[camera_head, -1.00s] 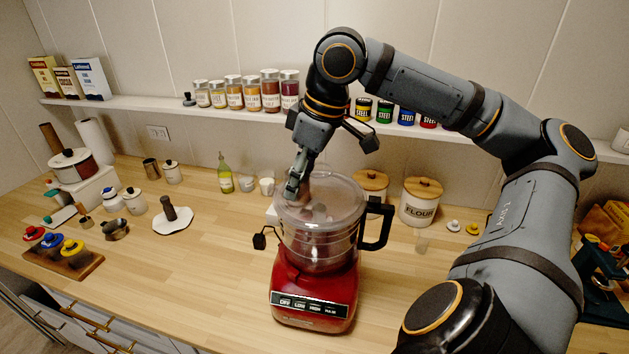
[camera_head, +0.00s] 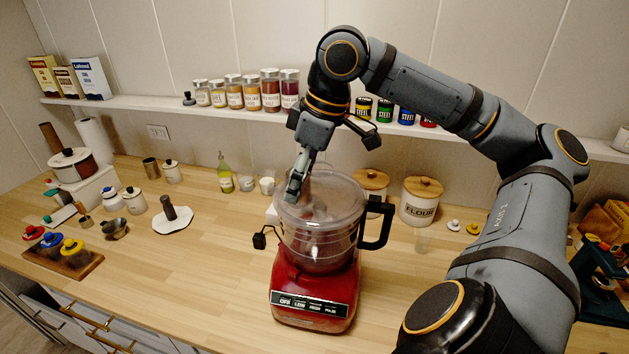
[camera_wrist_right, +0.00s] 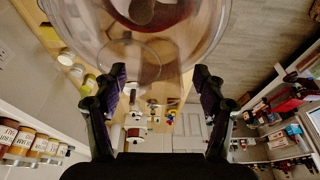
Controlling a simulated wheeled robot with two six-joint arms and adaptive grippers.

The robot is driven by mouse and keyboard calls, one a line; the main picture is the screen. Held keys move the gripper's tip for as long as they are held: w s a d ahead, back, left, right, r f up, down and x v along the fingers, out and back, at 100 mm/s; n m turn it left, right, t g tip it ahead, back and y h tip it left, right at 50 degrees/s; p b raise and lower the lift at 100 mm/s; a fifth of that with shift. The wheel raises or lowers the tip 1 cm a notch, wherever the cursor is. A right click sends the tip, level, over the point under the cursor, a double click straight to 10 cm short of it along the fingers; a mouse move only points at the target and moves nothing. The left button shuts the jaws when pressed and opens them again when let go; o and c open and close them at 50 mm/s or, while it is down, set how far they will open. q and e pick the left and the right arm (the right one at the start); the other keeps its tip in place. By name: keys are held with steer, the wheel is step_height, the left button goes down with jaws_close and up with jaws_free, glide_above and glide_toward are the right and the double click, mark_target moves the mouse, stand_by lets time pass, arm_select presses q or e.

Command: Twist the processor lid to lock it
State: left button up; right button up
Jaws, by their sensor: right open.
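The food processor has a red base (camera_head: 314,292), a clear bowl (camera_head: 318,252) with a black handle, and a clear round lid (camera_head: 340,193) on top. The processor stands upright on the counter. My right gripper (camera_head: 295,191) points down at the left part of the lid. In the right wrist view my right gripper (camera_wrist_right: 161,78) is open, its two dark fingers apart, with the clear lid (camera_wrist_right: 205,45) across the top of the picture. No object is clamped between the fingers. I cannot tell whether they touch the lid. My left gripper is not in view.
Canisters, including a flour canister (camera_head: 421,202), stand behind the processor to the right. A bottle (camera_head: 225,175) and small cups stand behind it to the left. A shelf (camera_head: 150,105) with spice jars runs along the wall.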

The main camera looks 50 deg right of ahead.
steer(key=a+p+v, duration=0.1)
steer(key=p+v, duration=0.3)
steer(key=v, duration=0.3)
steer(key=shift+s+d+r, duration=0.15)
steer(key=shift+s+r, duration=0.1)
stand_by(0.6)
